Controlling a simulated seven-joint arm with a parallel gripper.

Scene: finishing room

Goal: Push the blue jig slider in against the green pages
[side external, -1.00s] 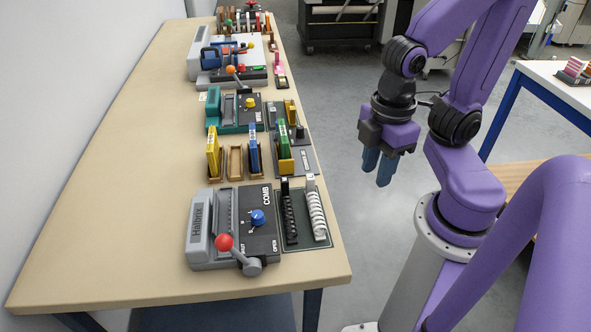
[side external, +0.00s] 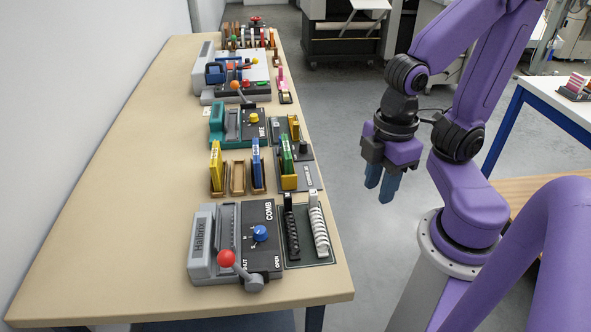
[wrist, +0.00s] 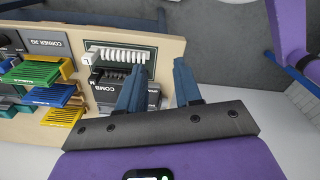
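Green pages (side external: 286,155) stand upright in a yellow-fronted holder beside the grey corner jig (side external: 307,176), mid-table near its right edge. In the wrist view green pages (wrist: 32,73) show at the left, near the CORNER JIG label. A blue upright piece (side external: 257,166) stands just left of the green pages, apart from them; a blue piece (wrist: 52,95) also shows in the wrist view. I cannot tell whether it is the jig slider. My gripper (side external: 381,188) hangs off the table's right edge, apart from everything. Its two blue fingers (wrist: 160,66) are open and empty.
A grey comb machine (side external: 202,244) with a red-knobbed lever stands at the near end, a comb tray (side external: 307,258) beside it. A teal machine (side external: 217,124) and a grey-white machine (side external: 205,80) with blue parts stand farther back. The table's left side (side external: 110,200) is clear.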

